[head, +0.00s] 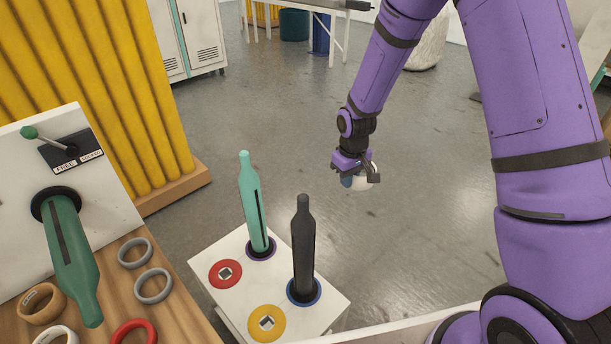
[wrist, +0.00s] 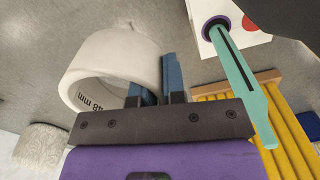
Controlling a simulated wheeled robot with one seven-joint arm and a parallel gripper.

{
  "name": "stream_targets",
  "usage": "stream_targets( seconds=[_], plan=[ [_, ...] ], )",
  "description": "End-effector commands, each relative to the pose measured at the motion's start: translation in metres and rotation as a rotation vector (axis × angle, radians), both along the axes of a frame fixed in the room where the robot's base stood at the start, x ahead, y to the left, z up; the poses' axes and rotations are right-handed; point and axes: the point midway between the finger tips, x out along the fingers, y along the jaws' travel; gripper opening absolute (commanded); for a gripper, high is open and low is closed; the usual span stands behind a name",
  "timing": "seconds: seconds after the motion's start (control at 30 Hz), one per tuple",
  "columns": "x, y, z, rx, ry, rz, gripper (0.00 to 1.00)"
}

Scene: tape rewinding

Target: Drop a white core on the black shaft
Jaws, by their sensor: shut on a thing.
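My gripper (head: 356,180) is shut on a white core (head: 364,184), which hangs in the air to the right of the shafts. In the wrist view, the blue fingers (wrist: 160,82) pinch the wall of the white core (wrist: 112,58). Its open end shows "48 mm" inside. The black shaft (head: 303,252) stands upright on a white stand, bare, with a blue ring at its foot. The core is apart from this shaft, to its upper right in the head view.
A teal shaft (head: 251,205) stands beside the black one on the white stand (head: 215,262), near red (head: 225,274) and yellow (head: 266,322) discs. At left, a wooden bench (head: 177,300) holds several loose cores below a tilted teal shaft (head: 73,262). Open floor lies behind.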

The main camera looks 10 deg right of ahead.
Motion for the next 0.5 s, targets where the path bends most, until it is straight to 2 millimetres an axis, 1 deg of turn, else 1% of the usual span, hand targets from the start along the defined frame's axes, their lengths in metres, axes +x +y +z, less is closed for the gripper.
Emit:
stream_targets(
  seconds=[0.03, 0.1, 0.23, 0.33, 0.4, 0.5],
  plan=[
    [-0.010, 0.019, 0.014, 0.002, -0.004, 0.104, 0.00],
    [-0.025, 0.043, 0.030, 0.002, -0.005, 0.261, 0.00],
    [-0.058, 0.081, 0.061, 0.000, -0.004, 0.568, 0.00],
    [-0.080, 0.102, 0.080, -0.001, -0.003, 0.772, 0.00],
    [-0.093, 0.112, 0.090, -0.001, -0.002, 0.887, 0.00],
    [-0.107, 0.123, 0.100, 0.000, -0.001, 1.013, 0.00]
  ],
)
